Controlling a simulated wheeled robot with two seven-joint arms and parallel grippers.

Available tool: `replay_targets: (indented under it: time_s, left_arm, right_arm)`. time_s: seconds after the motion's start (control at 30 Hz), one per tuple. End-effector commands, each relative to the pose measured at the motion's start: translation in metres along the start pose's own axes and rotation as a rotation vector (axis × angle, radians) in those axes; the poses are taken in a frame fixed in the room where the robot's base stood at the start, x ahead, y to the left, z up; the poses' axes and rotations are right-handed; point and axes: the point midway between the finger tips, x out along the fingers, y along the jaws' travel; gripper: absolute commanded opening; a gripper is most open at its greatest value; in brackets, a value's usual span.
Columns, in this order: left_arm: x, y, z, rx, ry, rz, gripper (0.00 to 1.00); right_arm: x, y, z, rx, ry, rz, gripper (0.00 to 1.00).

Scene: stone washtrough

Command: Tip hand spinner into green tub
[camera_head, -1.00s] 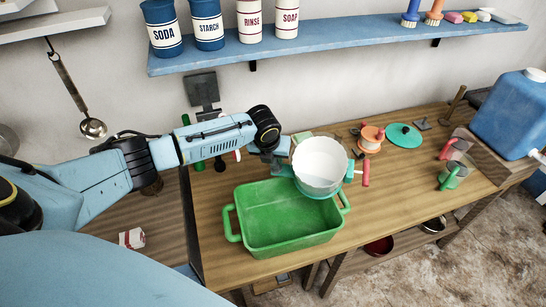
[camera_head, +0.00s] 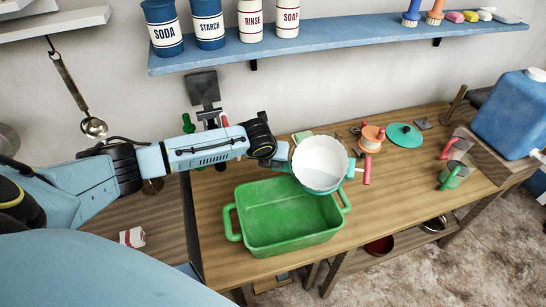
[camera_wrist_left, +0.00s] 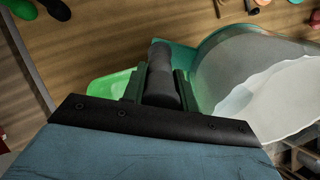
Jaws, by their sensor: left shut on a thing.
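The hand spinner (camera_head: 319,165) is a white bowl with a scalloped rim in a teal outer shell. It is above the back right corner of the green tub (camera_head: 245,236), its opening facing up and toward the head camera. My left gripper (camera_head: 280,158) is at the spinner's left side. In the left wrist view, the gripper (camera_wrist_left: 160,88) is shut on a dark grey handle, with the spinner's pale bowl (camera_wrist_left: 265,95) to the right. The tub stands on the wooden bench, and its visible floor looks bare. My right gripper is out of view.
On the bench (camera_head: 400,190), a teal disc (camera_head: 404,135), an orange-topped spool (camera_head: 371,138) and a green cup-like piece (camera_head: 453,175) lie to the right. A blue container (camera_head: 510,112) stands at the far right. A blue shelf (camera_head: 340,46) with canisters runs above.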

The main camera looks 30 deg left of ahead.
Motion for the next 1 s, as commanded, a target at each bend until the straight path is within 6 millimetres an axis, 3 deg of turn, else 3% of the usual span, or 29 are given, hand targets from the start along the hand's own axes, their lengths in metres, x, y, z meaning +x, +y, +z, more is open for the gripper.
replay_targets:
  time_s: [0.43,1.0]
  left_arm:
    - [-0.0013,-0.0013,0.0019,-0.003,-0.016,-0.006,0.00]
    - [-0.0036,-0.0004,-0.0048,-0.008,-0.184,-0.036,0.00]
  right_arm:
    - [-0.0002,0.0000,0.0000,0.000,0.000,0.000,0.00]
    - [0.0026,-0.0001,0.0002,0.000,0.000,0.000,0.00]
